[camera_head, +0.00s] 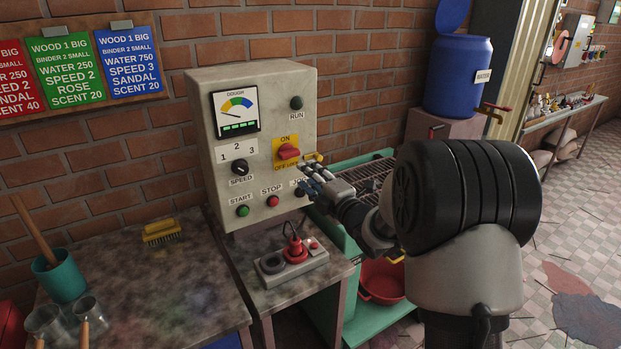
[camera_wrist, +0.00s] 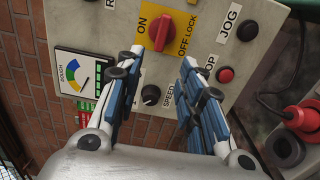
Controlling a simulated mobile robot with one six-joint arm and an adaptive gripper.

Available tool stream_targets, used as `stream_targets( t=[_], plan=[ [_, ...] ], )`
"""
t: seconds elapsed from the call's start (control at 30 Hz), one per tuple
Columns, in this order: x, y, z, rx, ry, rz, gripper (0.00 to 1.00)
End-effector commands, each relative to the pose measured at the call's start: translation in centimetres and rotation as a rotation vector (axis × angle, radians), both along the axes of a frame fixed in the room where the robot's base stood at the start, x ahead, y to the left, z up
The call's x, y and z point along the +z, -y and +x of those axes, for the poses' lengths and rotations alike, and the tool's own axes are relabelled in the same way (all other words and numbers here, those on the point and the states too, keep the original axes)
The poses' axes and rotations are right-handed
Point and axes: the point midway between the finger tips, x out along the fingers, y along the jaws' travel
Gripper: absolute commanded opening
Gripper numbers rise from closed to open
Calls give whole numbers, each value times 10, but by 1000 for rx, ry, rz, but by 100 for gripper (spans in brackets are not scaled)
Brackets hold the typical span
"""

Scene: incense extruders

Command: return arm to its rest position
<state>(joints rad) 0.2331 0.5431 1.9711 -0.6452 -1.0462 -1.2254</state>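My gripper (camera_head: 309,175) is in front of the lower right part of the grey control box (camera_head: 205,110), beside and below the red rotary switch (camera_head: 288,152). In the wrist view my gripper (camera_wrist: 160,62) has its two blue-padded fingers spread, with nothing between them. The red switch (camera_wrist: 162,32) shows beyond the fingertips on its yellow ON/OFF LOCK plate. I cannot tell how close the fingertips are to the panel. My forearm comes in from the right in the head view. The JOG button is partly hidden by my fingers there.
A red plug (camera_head: 295,248) sits in a socket block (camera_head: 272,279) on the table below the box. A teal cup (camera_head: 60,277), glasses and a yellow brush (camera_head: 162,231) are at left. A blue water barrel (camera_head: 458,75) and a red basin (camera_head: 383,281) are near my arm.

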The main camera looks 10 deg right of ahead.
Motion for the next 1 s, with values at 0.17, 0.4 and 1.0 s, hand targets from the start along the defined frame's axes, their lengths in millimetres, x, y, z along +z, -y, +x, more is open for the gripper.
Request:
stream_targets(
  t=[0.17,0.4,1.0],
  plan=[
    [0,0,0,0,0,0,35],
    [11,3,-5,-39,-47,31,35],
    [27,18,-271,-790,-794,893,35]
  ],
)
